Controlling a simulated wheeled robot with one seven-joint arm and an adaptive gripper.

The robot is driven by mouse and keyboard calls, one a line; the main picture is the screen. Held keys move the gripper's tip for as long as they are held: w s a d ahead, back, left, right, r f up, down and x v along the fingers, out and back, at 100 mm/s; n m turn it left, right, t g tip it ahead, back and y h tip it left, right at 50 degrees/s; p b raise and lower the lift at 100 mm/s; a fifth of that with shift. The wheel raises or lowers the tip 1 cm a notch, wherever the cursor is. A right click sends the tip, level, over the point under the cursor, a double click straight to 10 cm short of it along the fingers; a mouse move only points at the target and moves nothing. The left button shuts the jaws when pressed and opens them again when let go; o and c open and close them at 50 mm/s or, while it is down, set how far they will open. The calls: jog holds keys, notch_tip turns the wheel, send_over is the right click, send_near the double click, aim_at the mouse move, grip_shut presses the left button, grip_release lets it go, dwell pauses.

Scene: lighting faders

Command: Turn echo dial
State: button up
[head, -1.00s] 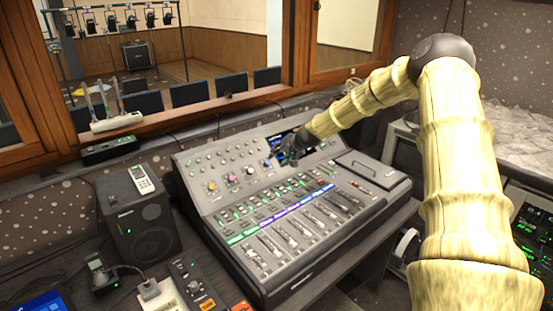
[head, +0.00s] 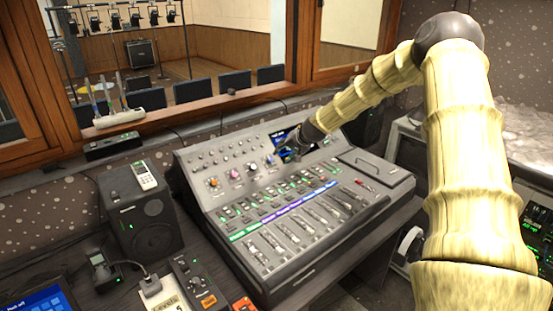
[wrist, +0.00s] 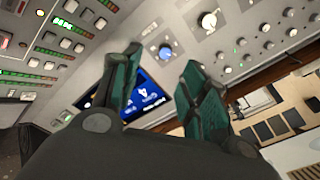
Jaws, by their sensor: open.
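The mixing console (head: 215,213) has a row of larger dials on its sloped upper panel: an orange dial (head: 213,183), a purple dial (head: 234,174), a pale dial (head: 252,167) and a blue dial (head: 270,160). I cannot read which is labelled echo. My gripper (head: 286,155) is open and empty just right of the blue dial, close to the panel. In the wrist view the blue dial (wrist: 166,52) shows between and beyond the fingertips (wrist: 161,62), apart from them. The white dial (wrist: 209,20) lies farther off there.
A lit screen (wrist: 145,95) sits behind the fingers, partly hidden. Rows of small knobs and buttons surround the dials. Faders (head: 290,232) fill the console's lower part. A speaker (head: 142,215) stands left. The window ledge (head: 200,113) runs behind.

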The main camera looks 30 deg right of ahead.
aim_at(270, 160)
jog(key=shift+w+a+f+m+g+h+b, duration=0.15)
jog(key=shift+w+f+m+h+b, duration=0.15)
jog(key=shift+w+f+m+b, duration=1.05)
jog(key=shift+w+a+f+m+g+h+b, duration=0.25)
jog(key=shift+w+f+m+b, duration=0.25)
jog(key=shift+w+f+m, duration=0.9)
jog(key=shift+w+a+f+m+g+h+b, duration=0.1)
jog(key=shift+w+f+m+h+b, duration=0.25)
jog(key=shift+w+f+m+b, duration=1.1)
jog(key=shift+w+r+m+p, duration=0.25)
jog(key=shift+r+m+p, duration=0.35)
jog(key=shift+m, duration=0.1)
jog(key=shift+c, duration=0.2)
grip_shut()
